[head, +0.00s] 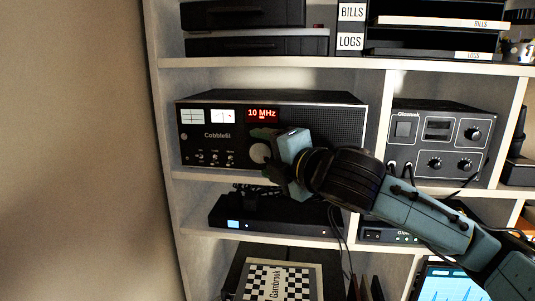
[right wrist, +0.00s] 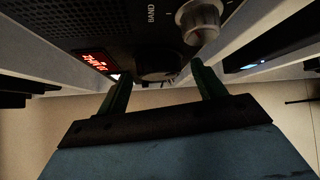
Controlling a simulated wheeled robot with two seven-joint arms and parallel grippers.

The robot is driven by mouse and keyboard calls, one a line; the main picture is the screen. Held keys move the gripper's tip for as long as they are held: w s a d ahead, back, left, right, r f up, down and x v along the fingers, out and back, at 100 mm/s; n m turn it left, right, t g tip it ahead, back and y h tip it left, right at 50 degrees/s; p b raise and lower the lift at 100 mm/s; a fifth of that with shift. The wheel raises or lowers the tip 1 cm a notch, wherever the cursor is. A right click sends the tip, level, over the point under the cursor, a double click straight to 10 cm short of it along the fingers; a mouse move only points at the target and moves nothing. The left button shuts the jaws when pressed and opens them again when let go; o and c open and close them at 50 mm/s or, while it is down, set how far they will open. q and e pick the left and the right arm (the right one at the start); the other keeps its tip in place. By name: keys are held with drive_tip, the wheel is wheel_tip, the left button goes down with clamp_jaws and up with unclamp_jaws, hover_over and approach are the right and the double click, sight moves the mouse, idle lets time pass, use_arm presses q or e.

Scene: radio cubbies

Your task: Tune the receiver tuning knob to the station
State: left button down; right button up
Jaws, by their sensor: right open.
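The receiver (head: 218,120) is a dark box marked Cobblefil on a middle shelf, with two white meters and a red display (head: 262,114) reading 10 MHz. Its round tuning knob (head: 259,152) looks pale in the head view, partly hidden by my right gripper (head: 267,155). In the right wrist view the knob (right wrist: 158,64) is dark and lies just beyond and between the two fingertips of the gripper (right wrist: 159,74). The gripper is open, one finger above the knob and one below; contact is not clear. My left gripper is out of view.
A grey knob (right wrist: 200,20) by the word BAND sits close to one finger. A Glenrook unit (head: 437,140) stands in the right cubby, past a white divider (head: 379,125). Open wall lies left.

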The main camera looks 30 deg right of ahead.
drive_tip(key=c, duration=1)
drive_tip(key=shift+f+m+t+b, duration=0.3)
drive_tip(key=shift+m+b, duration=0.1)
drive_tip(key=shift+b, duration=0.35)
drive_tip(key=shift+r+t+b, duration=0.1)
drive_tip(key=shift+t+b, duration=0.2)
drive_tip(key=shift+b, duration=0.05)
drive_tip(key=shift+m, duration=0.3)
drive_tip(key=shift+r, duration=0.1)
drive_tip(key=o, duration=1)
drive_tip(key=shift+s, duration=0.1)
